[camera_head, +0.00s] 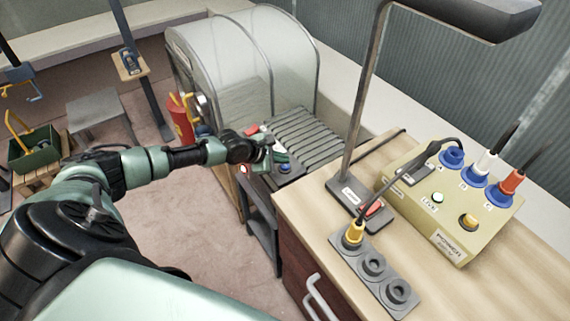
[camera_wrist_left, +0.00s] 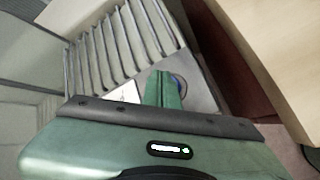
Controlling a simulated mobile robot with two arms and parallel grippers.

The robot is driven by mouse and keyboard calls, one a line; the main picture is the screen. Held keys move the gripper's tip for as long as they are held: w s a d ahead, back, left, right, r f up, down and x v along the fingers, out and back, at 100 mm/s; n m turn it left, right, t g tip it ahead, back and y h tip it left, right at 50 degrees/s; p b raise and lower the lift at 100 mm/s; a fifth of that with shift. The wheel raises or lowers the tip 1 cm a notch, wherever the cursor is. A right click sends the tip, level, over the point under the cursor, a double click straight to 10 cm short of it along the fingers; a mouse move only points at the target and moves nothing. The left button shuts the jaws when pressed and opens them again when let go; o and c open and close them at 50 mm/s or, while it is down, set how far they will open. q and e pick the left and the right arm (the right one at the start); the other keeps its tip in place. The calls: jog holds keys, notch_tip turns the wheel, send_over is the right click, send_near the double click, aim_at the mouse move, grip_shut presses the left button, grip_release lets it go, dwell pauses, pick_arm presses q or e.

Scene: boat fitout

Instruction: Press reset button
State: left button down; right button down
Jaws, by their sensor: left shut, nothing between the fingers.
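A small grey control panel (camera_head: 291,178) sits at the near end of a roller conveyor (camera_head: 305,135). A blue button (camera_head: 285,168) is on the panel, and a red button (camera_head: 253,130) shows further back. No label reading "reset" is legible. My left gripper (camera_head: 279,157) is shut and empty, right over the panel beside the blue button. In the left wrist view, the green fingers (camera_wrist_left: 163,88) are together and partly cover the blue button (camera_wrist_left: 181,85). I cannot tell whether they touch it. My right gripper is not in view.
A clear-hooded machine (camera_head: 225,65) stands behind the conveyor. The wooden bench (camera_head: 320,215) on the right holds a lamp (camera_head: 350,195), a beige power box (camera_head: 450,200) and a socket strip (camera_head: 373,265).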

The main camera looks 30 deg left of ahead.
aim_at(282, 166)
pick_arm(q)
jog(key=shift+f, duration=0.55)
dwell(0.7)
jog(key=shift+r, duration=0.1)
jog(key=shift+r+p, duration=0.85)
jog(key=shift+p, duration=0.15)
notch_tip(282, 166, up, 5)
jog(key=p, duration=0.6)
jog(key=shift+r, duration=0.1)
dwell(0.6)
